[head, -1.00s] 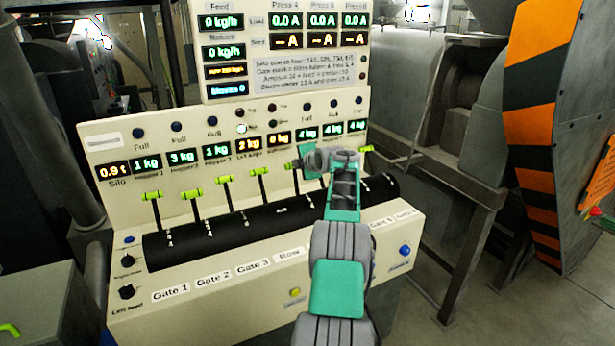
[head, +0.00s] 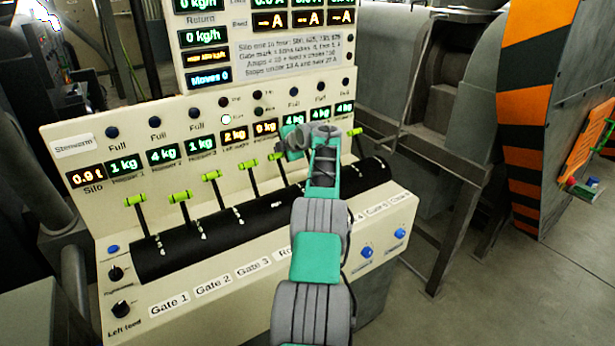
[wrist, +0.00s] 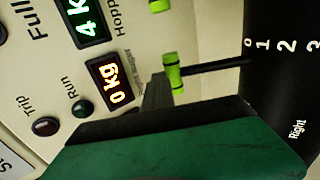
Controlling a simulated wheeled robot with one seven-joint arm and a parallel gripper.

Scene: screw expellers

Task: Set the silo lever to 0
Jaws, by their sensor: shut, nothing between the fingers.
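The silo lever (head: 136,200), with a lime-green handle on a dark stem, is the leftmost in the row on the cream panel. It stands under the orange "0.9 t" Silo display (head: 87,176); its scale marks are too small to read. My gripper (head: 292,142) is well to its right, in front of the panel's middle. In the wrist view my gripper (wrist: 157,92) is shut and empty, close to another green-handled lever (wrist: 174,72) by the "0 kg" display; I cannot tell if they touch. That lever's stem meets the black drum near its 0 mark. The silo lever is not identifiable in the wrist view.
Several other green-handled levers, such as the Gate 1 side one (head: 180,197), stand along the black drum (head: 215,228). Knobs (head: 120,309) sit at the panel's lower left. A grey metal frame (head: 445,180) stands to the right. Floor (head: 500,290) is clear at lower right.

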